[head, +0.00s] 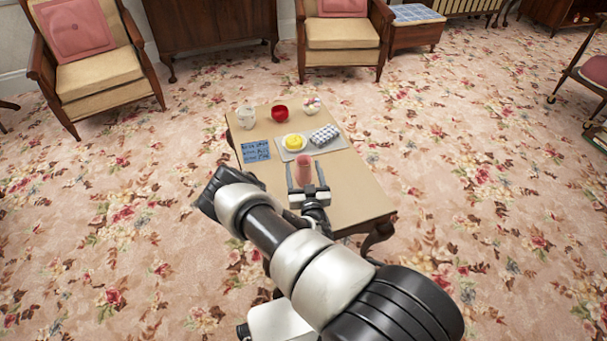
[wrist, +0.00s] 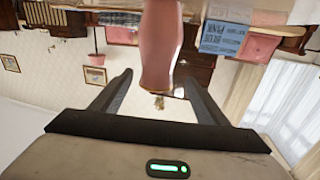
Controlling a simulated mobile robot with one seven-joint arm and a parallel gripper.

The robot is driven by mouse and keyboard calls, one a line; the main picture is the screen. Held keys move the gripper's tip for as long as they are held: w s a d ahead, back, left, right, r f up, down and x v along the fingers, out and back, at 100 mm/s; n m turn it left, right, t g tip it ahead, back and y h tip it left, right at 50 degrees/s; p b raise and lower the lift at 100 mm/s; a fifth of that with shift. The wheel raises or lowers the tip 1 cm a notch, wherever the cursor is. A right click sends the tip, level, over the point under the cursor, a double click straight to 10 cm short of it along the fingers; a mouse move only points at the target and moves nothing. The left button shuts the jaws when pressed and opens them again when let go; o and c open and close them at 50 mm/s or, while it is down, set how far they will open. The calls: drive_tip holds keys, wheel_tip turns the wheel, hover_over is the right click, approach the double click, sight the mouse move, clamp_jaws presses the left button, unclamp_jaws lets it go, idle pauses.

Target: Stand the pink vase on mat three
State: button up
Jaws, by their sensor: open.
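The pink vase (head: 303,168) is upright on the table (head: 353,193), near its middle. My gripper (head: 307,190) is open at the vase, on the near side of it. In the wrist view, which is upside down, the vase (wrist: 162,45) appears between the open fingertips (wrist: 158,82), with its rim toward the lower part of the picture. I cannot tell whether a finger touches it. A blue card with dark lettering (head: 255,151) lies at the table's left; it also shows in the wrist view (wrist: 222,38). I cannot make out a mat marked three.
A grey tray (head: 334,147) behind the vase holds a yellow item (head: 293,142) and a grey-white checkered item (head: 324,135). At the back stand a pale glass-like jar (head: 246,118), a red bowl (head: 280,114) and a bowl of coloured pieces (head: 311,104). The near right tabletop is clear.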

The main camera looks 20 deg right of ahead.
drive_tip(key=w+d+b, duration=0.2)
drive_tip(key=w, duration=0.5)
drive_tip(key=shift+w+f, duration=0.15)
drive_tip(key=c, duration=1.4)
